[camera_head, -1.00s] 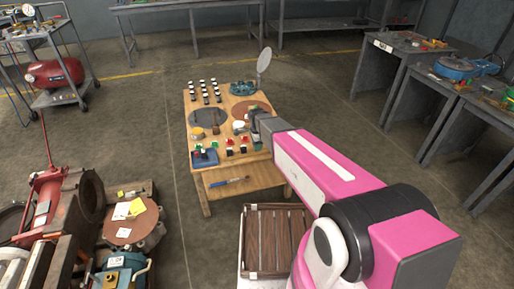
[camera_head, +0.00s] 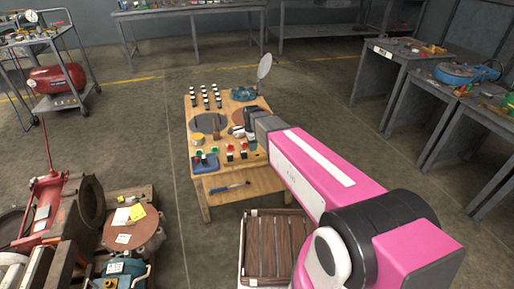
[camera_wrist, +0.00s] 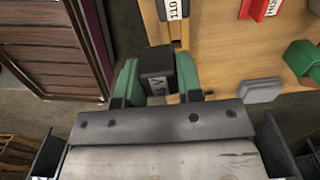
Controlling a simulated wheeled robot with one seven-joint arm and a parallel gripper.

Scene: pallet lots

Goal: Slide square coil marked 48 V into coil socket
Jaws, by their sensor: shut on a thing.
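My gripper (camera_wrist: 157,80) is shut on a dark square coil (camera_wrist: 156,62), with a green finger on each side. The coil's white label is seen side-on and reads in part "8 V". In the head view my gripper (camera_head: 248,124) is above the right side of the wooden table (camera_head: 226,184), and the coil is not clear there. Another dark coil marked "110" (camera_wrist: 174,28) stands on the table beyond the held one in the wrist view. I cannot pick out the coil socket with certainty.
A red labelled block (camera_wrist: 258,9), a green knob-like part (camera_wrist: 303,58) and a grey piece (camera_wrist: 262,91) are to the right in the wrist view. A slatted wooden crate (camera_head: 272,246) stands before the table. A blue-handled tool (camera_head: 228,188) lies on the lower front ledge.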

